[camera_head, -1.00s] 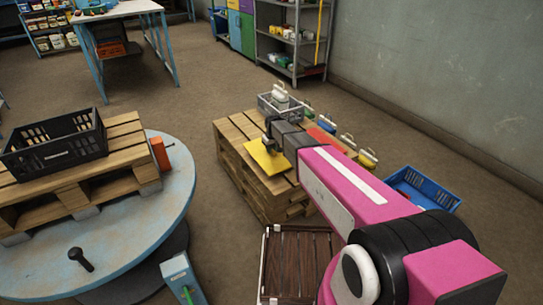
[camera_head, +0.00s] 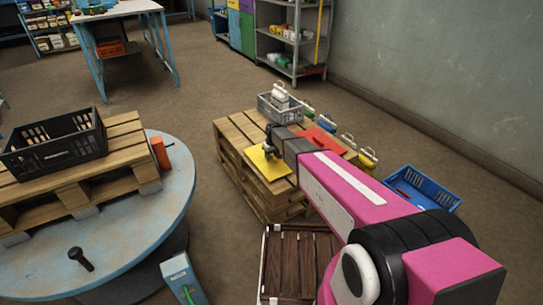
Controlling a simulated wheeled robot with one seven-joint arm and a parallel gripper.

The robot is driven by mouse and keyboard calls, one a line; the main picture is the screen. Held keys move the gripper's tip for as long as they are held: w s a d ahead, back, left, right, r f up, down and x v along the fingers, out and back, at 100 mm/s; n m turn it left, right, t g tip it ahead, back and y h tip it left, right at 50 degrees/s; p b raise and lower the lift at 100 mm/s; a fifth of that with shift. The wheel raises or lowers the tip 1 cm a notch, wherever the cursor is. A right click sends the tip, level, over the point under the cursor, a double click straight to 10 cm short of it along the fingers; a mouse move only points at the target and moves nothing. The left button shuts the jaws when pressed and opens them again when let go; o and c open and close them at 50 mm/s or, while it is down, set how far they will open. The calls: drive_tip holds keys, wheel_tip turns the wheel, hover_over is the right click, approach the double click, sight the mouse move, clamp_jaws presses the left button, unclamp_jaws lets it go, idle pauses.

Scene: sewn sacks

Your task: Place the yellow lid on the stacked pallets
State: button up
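The yellow lid (camera_head: 262,167) is a flat square sheet at the near left part of the top of the stacked pallets (camera_head: 232,137). It looks level; whether it touches the boards or is just above them is hard to tell. My gripper (camera_head: 270,154) is at the lid's upper middle, at the end of my pink arm reaching in from the lower right. The fingers are small and dark, and I cannot see whether they are closed on the lid. My wrist and arm hide part of the pallet top to the right of the lid.
A grey crate (camera_head: 267,108) holding a white container (camera_head: 280,95) stands at the pallets' back. A red sheet (camera_head: 316,136) lies right of my wrist. A blue crate (camera_head: 447,200) is on the floor. A black crate (camera_head: 60,158) sits on a pallet at left.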

sight(273, 157)
wheel_tip(273, 157, up, 12)
drive_tip(key=s, duration=0.1)
drive_tip(key=s+d+r+m, duration=0.2)
drive_tip(key=s+d+m, duration=0.1)
drive_tip(key=s+d, duration=0.9)
drive_tip(key=s+d+r+m+g, duration=0.1)
drive_tip(key=s+d+r+m, duration=0.1)
drive_tip(key=s+d, duration=1.1)
drive_tip(key=s+m, duration=0.1)
drive_tip(key=s, duration=0.4)
drive_tip(key=shift+s+r+m+h, duration=0.15)
drive_tip(key=shift+s+m+h, duration=0.15)
drive_tip(key=shift+m+h, duration=0.1)
